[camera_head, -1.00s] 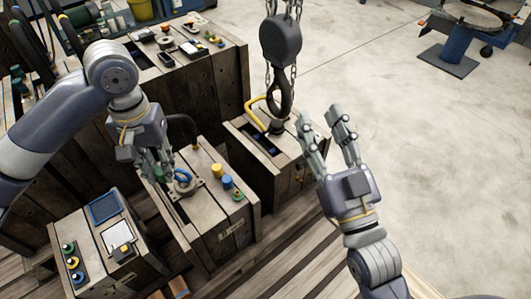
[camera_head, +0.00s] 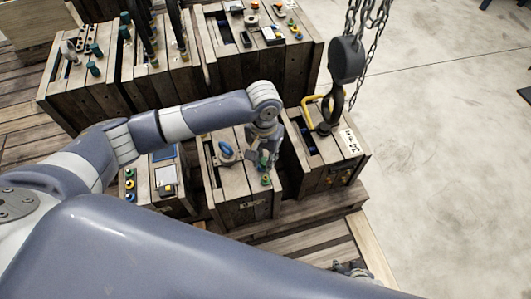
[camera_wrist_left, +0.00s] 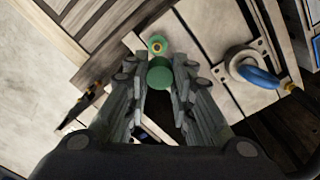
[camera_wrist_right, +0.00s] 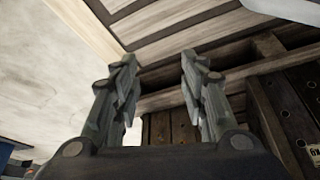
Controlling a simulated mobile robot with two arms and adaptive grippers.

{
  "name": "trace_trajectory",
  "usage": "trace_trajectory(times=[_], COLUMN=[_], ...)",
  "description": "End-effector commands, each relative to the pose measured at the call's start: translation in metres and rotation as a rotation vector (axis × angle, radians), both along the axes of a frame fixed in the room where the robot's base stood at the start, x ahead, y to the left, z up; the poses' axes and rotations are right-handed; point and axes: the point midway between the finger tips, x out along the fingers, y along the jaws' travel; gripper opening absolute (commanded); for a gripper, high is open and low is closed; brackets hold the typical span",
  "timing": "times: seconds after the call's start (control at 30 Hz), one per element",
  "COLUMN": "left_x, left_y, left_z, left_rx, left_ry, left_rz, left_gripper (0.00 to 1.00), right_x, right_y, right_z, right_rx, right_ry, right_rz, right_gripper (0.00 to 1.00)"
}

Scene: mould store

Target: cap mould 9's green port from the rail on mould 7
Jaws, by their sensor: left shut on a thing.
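My left gripper (camera_head: 263,160) is shut on a green cap (camera_wrist_left: 159,75), above the right side of the middle mould (camera_head: 233,186). In the left wrist view a round green port (camera_wrist_left: 157,44) with a yellowish centre shows just beyond the cap; it also shows in the head view (camera_head: 266,181). The cap looks apart from the port, but the height between them is unclear. The fingers hide part of the mould top. My right gripper (camera_wrist_right: 155,85) is open and empty, low at the pallet's front. I cannot read which mould is 7 or 9.
A blue lifting ring (camera_head: 226,150) stands on the middle mould. A hook (camera_head: 345,65) on chains hangs over the right mould (camera_head: 335,165), near its yellow handle (camera_head: 308,110). A smaller box (camera_head: 166,178) stands left. Larger moulds stand behind; open floor lies right.

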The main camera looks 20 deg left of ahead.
Motion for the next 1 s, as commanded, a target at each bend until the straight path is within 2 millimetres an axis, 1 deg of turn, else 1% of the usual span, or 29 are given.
trace_trajectory(times=[0.03, 0.1, 0.2, 0.3, 0.43, 0.57, 1.0], left_x=[-0.003, -0.005, -0.006, -0.007, -0.007, -0.007, -0.007], left_y=[-0.002, -0.003, -0.004, -0.005, -0.005, -0.005, -0.004], left_z=[0.001, -0.003, -0.007, -0.011, -0.014, -0.016, -0.026], left_rx=[0.001, 0.005, 0.006, 0.007, 0.007, 0.007, 0.007], left_ry=[0.002, -0.001, -0.003, -0.004, -0.005, -0.005, -0.005], left_rz=[-0.009, -0.021, -0.030, -0.035, -0.036, -0.036, -0.036], left_gripper=[0.13, 0.13, 0.13, 0.13, 0.13, 0.13, 0.13], right_x=[-0.017, -0.036, -0.054, -0.061, -0.058, -0.051, -0.027], right_y=[-0.005, -0.010, -0.014, -0.016, -0.016, -0.015, -0.011], right_z=[-0.003, -0.012, -0.019, -0.022, -0.020, -0.012, 0.027], right_rx=[-0.011, -0.025, -0.036, -0.040, -0.041, -0.039, -0.036], right_ry=[0.056, 0.115, 0.169, 0.191, 0.192, 0.183, 0.158], right_rz=[-0.003, -0.007, -0.010, -0.011, -0.013, -0.014, -0.018], right_gripper=[0.40, 0.40, 0.40, 0.40, 0.40, 0.40, 0.40])
